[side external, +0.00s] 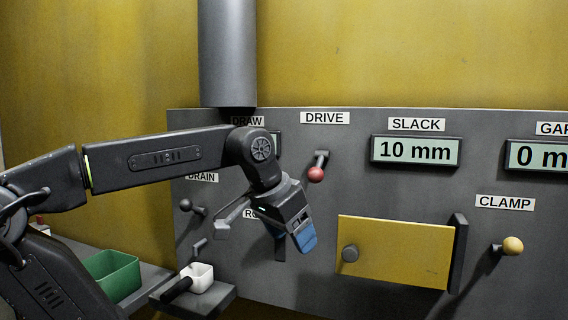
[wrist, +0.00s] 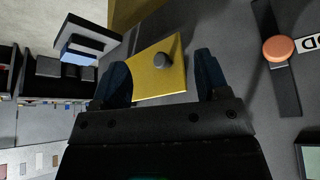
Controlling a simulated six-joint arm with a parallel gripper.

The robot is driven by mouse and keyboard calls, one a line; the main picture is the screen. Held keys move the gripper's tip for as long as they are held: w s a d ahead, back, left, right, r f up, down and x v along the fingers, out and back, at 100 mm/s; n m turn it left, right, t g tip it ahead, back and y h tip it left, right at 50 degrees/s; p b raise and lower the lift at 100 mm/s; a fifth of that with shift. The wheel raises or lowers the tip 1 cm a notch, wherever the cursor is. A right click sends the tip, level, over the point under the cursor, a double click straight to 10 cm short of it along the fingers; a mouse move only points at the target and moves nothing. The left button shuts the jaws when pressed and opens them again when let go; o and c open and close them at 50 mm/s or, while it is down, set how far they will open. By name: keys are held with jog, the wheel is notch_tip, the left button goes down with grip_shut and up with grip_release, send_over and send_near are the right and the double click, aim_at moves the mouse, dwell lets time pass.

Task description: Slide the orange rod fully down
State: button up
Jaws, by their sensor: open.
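An orange round end (wrist: 277,49), which looks like the orange rod seen nearly end-on, shows at the upper right of the wrist view. It lies over a dark straight strip (wrist: 287,92) on the grey panel, beside a partly cut-off label. In the side view the rod is hidden, probably behind my gripper (side external: 293,246); a label starting "RO" (side external: 252,213) shows just left of it. My gripper is open and empty in front of the panel. In the wrist view, its blue fingers (wrist: 161,68) stand apart, with the rod outside them to the right.
A yellow door (side external: 390,255) with a dark knob (side external: 350,254) is right of my gripper. A red-balled DRIVE lever (side external: 316,174) is above. A yellow-balled CLAMP lever (side external: 512,246) is at right. SLACK reads 10 mm.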

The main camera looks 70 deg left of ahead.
jog(key=w+a+r+n+y, duration=0.1)
jog(key=w+a+r+n, duration=0.1)
jog(key=a+r, duration=0.6)
notch_tip(320, 180, up, 3)
jog(key=shift+w+a+f+n+g, duration=0.1)
jog(key=shift+w+a+n+g, duration=0.1)
jog(key=shift+n+g, duration=0.3)
